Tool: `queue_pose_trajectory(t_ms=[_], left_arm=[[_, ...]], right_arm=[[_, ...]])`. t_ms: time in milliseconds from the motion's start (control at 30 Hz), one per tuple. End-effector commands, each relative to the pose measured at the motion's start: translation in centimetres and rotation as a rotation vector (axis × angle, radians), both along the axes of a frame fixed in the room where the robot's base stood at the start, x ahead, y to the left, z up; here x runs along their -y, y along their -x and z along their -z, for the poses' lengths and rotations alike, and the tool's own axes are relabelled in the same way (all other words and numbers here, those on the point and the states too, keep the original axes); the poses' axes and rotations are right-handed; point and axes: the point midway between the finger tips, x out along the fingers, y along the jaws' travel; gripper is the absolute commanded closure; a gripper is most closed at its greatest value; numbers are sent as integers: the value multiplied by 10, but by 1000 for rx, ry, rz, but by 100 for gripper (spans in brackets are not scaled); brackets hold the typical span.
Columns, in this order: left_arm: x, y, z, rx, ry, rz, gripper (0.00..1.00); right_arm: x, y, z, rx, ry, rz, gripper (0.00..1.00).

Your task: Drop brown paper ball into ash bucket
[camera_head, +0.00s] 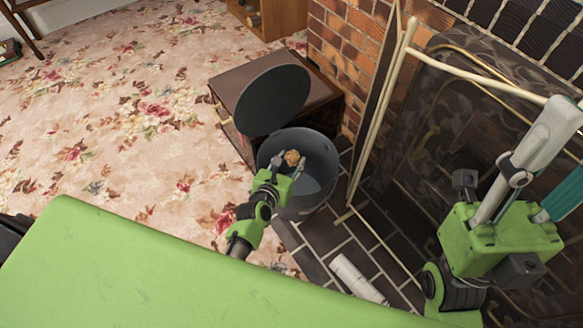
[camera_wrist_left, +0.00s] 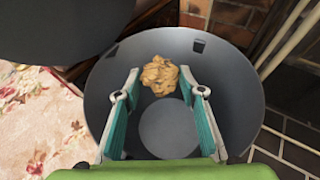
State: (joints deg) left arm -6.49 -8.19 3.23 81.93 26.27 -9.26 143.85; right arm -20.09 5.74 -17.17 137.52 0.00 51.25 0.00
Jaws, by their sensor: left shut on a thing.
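The brown paper ball (camera_head: 292,157) is a crumpled tan lump held between the fingertips of my left gripper (camera_head: 289,169), over the open mouth of the ash bucket (camera_head: 322,170). In the left wrist view the ball (camera_wrist_left: 160,76) sits between the tips of the teal-padded fingers (camera_wrist_left: 160,85). The bucket's grey wall (camera_wrist_left: 235,95) and round floor show around and below it. The bucket's dark round lid (camera_head: 272,98) stands raised at its back left. My right gripper (camera_head: 545,150) is at the right edge, away from the bucket and partly cut off; its opening is unclear.
A brown wooden box (camera_head: 318,88) stands behind the bucket. A gold-framed fire screen (camera_head: 385,110) and the brick fireplace (camera_head: 345,50) are to the right. A white roll (camera_head: 357,278) lies on the dark hearth tiles. Floral carpet (camera_head: 120,130) is open on the left.

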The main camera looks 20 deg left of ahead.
Motion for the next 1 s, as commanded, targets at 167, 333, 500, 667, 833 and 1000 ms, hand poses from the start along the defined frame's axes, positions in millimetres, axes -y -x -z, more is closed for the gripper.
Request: queue_pose_trajectory(t_ms=[167,333,500,667,833,1000], left_arm=[[0,0,0,0,0,0,72],[0,0,0,0,0,0,53],[0,0,0,0,0,0,44],[0,0,1,0,0,0,44],[0,7,-1,-1,0,-1,44],[-2,33,-11,-3,2,-2,44]], right_arm=[[0,2,0,8,-3,-1,60],[0,1,0,7,-2,0,60],[0,1,0,7,-2,0,60],[0,1,0,6,-2,0,60],[0,1,0,6,-2,0,60],[0,1,0,6,-2,0,60]])
